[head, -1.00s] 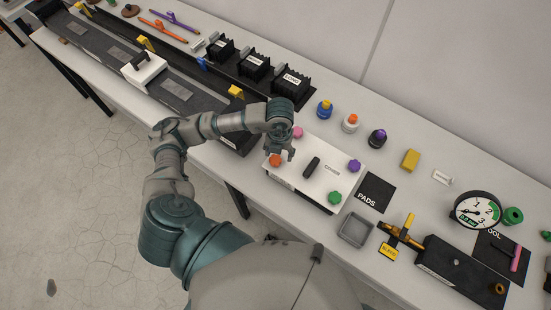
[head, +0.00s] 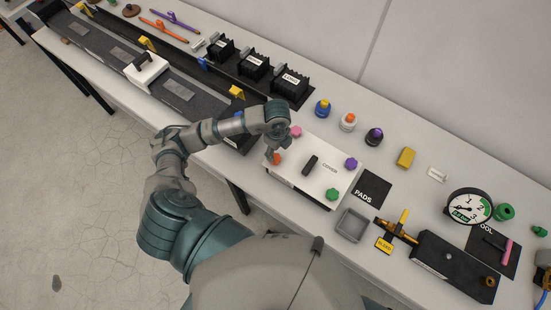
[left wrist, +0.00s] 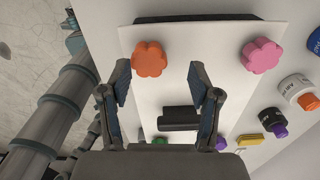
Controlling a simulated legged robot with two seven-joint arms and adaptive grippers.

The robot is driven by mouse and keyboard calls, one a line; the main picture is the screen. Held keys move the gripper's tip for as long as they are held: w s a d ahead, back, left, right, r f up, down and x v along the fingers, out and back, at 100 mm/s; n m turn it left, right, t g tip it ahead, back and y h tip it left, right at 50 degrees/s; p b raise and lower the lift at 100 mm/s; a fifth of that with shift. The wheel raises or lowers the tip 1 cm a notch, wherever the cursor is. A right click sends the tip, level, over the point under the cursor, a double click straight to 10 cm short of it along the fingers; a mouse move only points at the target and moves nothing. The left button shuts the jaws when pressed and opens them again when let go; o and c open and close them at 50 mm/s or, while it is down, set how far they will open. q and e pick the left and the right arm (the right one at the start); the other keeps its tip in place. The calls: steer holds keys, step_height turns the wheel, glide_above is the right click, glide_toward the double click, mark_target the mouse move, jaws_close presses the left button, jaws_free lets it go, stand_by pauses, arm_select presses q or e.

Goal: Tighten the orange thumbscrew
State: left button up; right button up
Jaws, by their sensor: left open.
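The orange thumbscrew (head: 276,159) sits at the near left corner of the white cover plate (head: 318,191). It also shows in the left wrist view (left wrist: 150,58) as a lobed knob, ahead of the fingertips and left of centre. My left gripper (head: 272,152) is over that corner, partly hiding the orange knob in the head view. In the left wrist view its two fingers (left wrist: 159,80) are apart with nothing between the pads. A pink thumbscrew (head: 296,131), a purple one (head: 351,163) and a green one (head: 332,194) hold the other corners. My right gripper is not seen.
A black handle (head: 310,165) stands up mid-cover. Behind are capped bottles, such as the blue one (head: 322,108), and a yellow block (head: 406,157). A grey tray (head: 353,225), a black pad (head: 371,188) and a gauge (head: 468,207) lie to the right.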

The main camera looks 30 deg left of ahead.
arm_select(q)
steer(key=shift+f+b, duration=0.35)
steer(key=shift+f, duration=0.35)
steer(key=shift+s+r, duration=0.1)
steer(key=shift+s, duration=0.1)
steer(key=shift+s, duration=0.5)
steer(key=c, duration=1)
steer(key=shift+s, duration=0.15)
jaws_close()
